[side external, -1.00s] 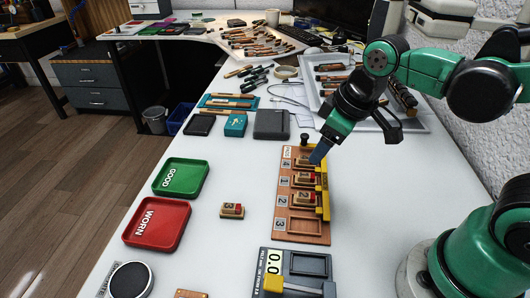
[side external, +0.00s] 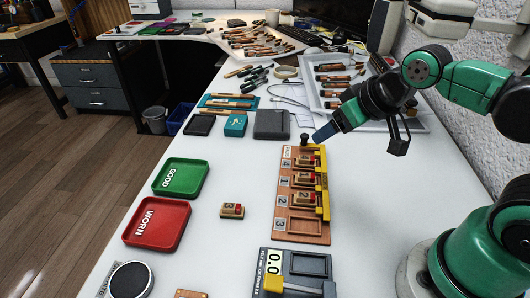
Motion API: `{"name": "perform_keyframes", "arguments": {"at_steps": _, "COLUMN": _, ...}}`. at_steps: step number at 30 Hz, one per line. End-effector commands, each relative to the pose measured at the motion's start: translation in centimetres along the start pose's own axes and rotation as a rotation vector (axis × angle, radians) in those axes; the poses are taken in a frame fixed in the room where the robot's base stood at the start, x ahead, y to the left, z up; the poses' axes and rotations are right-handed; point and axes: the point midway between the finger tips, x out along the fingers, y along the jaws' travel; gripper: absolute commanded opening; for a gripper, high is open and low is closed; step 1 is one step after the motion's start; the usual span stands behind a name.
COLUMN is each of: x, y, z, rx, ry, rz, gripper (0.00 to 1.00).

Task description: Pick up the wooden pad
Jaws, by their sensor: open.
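A small wooden pad (side external: 232,210) with a red patch lies loose on the white table, left of the wooden rack (side external: 284,238). The rack has numbered slots and a yellow strip along its right side. Pads with red patches sit in three slots: the back slot (side external: 307,161), the second slot (side external: 304,180) and the third slot (side external: 303,200). The front slot is empty. My gripper (side external: 318,137), with blue fingers, is above the rack's back end, near a dark knob (side external: 304,139). It holds nothing that I can see; the gap between its fingers is too small to make out.
A green GOOD tray (side external: 182,177) and a red WORN tray (side external: 156,222) lie at the left. A scale (side external: 297,275) stands in front of the rack. A dark box (side external: 271,124) and tools are behind. The table around the loose pad is clear.

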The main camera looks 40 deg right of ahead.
Motion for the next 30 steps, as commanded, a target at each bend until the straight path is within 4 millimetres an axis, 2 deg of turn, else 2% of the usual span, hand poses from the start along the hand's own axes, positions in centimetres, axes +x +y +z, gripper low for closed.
{"name": "perform_keyframes", "arguments": {"at_steps": 15, "x": 0.0, "y": 0.0, "z": 0.0, "rx": -0.001, "ry": -0.001, "rz": 0.000, "gripper": 0.66}}
{"name": "perform_keyframes", "arguments": {"at_steps": 19, "x": 0.1, "y": -0.6, "z": -0.5, "rx": -0.037, "ry": -0.027, "rz": -0.014, "gripper": 0.66}}
{"name": "perform_keyframes", "arguments": {"at_steps": 23, "x": 0.8, "y": -2.5, "z": -1.7, "rx": -0.142, "ry": -0.110, "rz": -0.052, "gripper": 0.66}}
{"name": "perform_keyframes", "arguments": {"at_steps": 30, "x": 3.9, "y": -8.3, "z": -3.3, "rx": -0.437, "ry": -0.326, "rz": -0.150, "gripper": 0.66}}
